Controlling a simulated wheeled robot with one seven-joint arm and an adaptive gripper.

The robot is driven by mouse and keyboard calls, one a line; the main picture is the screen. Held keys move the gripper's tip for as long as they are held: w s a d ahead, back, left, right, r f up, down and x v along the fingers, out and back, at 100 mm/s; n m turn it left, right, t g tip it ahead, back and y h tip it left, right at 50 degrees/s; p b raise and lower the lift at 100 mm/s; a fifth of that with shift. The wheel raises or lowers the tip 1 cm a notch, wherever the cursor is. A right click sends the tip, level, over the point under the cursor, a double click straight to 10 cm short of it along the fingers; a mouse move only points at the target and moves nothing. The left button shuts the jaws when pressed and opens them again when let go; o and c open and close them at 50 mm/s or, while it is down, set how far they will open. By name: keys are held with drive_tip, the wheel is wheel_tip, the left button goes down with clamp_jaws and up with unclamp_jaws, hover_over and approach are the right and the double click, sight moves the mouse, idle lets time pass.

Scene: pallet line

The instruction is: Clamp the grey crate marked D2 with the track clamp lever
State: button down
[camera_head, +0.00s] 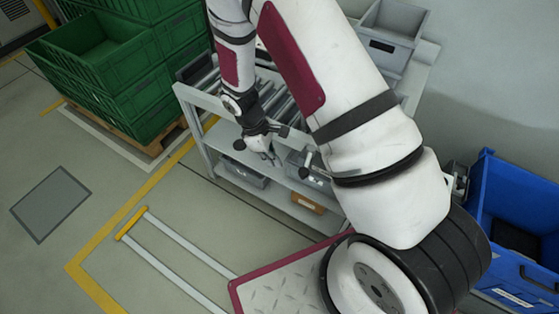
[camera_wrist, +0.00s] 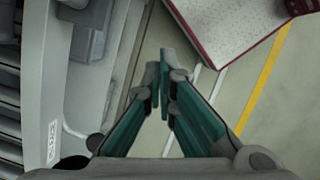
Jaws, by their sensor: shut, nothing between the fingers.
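My gripper (camera_head: 268,155) hangs at the front edge of the roller table, fingers pointing down. In the wrist view its teal fingers (camera_wrist: 163,75) are shut together with nothing between them. A grey crate (camera_head: 391,50) stands at the back right of the table top, partly behind my arm; no D2 mark is legible on it. A small dark knobbed lever (camera_head: 307,160) shows at the table front, right of my gripper and apart from it. I cannot tell for sure that it is the track clamp lever. My arm hides much of the table top.
The roller table (camera_head: 190,105) has a lower shelf with grey bins (camera_head: 243,174) and a brown box (camera_head: 308,203). Green crates (camera_head: 100,65) are stacked on a pallet at left. A blue bin (camera_head: 515,215) stands at right.

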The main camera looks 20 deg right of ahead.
wheel_tip(320, 180, up, 28)
drive_tip(key=s+m+t+y+b, duration=0.1)
drive_tip(key=s+m+t+b, duration=0.15)
drive_tip(key=m, duration=0.25)
drive_tip(key=s+d+r+m+t+y+p, duration=0.1)
drive_tip(key=s+r+m+t, duration=0.4)
drive_tip(key=s+r, duration=0.7)
drive_tip(key=shift+s+m+y, duration=0.3)
drive_tip(key=shift+s+y, duration=0.2)
drive_tip(key=shift+s, duration=0.25)
drive_tip(key=shift+d, duration=0.1)
